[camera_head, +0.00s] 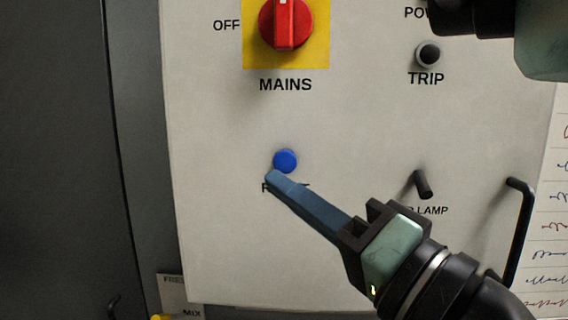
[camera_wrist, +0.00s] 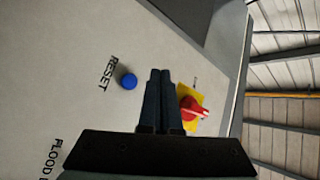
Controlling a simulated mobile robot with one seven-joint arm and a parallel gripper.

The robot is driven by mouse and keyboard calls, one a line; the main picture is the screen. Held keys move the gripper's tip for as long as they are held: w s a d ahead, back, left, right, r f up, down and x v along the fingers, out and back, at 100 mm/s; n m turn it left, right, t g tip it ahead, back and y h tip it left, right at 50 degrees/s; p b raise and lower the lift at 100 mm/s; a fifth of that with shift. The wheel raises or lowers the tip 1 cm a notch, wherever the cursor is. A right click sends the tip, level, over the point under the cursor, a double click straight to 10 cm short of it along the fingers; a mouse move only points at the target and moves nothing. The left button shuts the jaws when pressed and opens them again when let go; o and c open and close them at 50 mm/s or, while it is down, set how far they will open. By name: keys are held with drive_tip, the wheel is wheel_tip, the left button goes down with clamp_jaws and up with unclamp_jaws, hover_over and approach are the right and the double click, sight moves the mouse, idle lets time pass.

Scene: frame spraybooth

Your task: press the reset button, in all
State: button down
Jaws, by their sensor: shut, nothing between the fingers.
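The reset button is a round blue button (camera_head: 285,161) on the pale panel (camera_head: 220,120), above a label mostly hidden by my gripper in the head view. In the wrist view the blue button (camera_wrist: 128,82) sits beside the word RESET, left of my fingertips. My gripper (camera_head: 272,178) is shut and empty, its fingers together. In the head view its tip appears just below and left of the button; I cannot tell the gap to the panel. In the wrist view the closed fingertips (camera_wrist: 160,75) appear beside the button, apart from it.
A red MAINS rotary switch (camera_head: 286,22) on a yellow plate is above the button. A dark TRIP indicator (camera_head: 429,54), a lamp toggle (camera_head: 422,184) and a black handle (camera_head: 518,230) are to the right. The panel left of the button is clear.

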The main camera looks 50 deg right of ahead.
sight(275, 157)
drive_tip(key=shift+w+d, duration=1.1)
drive_tip(key=shift+d, duration=0.2)
drive_tip(key=shift+w+d, duration=1.1)
drive_tip(key=shift+d, duration=0.15)
drive_tip(key=shift+w+d, duration=0.25)
drive_tip(key=shift+d, duration=0.05)
drive_tip(key=shift+w+d, duration=0.3)
drive_tip(key=shift+d, duration=0.1)
idle(0.9)
idle(0.3)
drive_tip(key=shift+s+a, duration=0.6)
drive_tip(key=shift+a, duration=0.1)
drive_tip(key=s+a, duration=0.3)
drive_tip(key=shift+s+a, duration=0.1)
drive_tip(key=shift+a, duration=0.3)
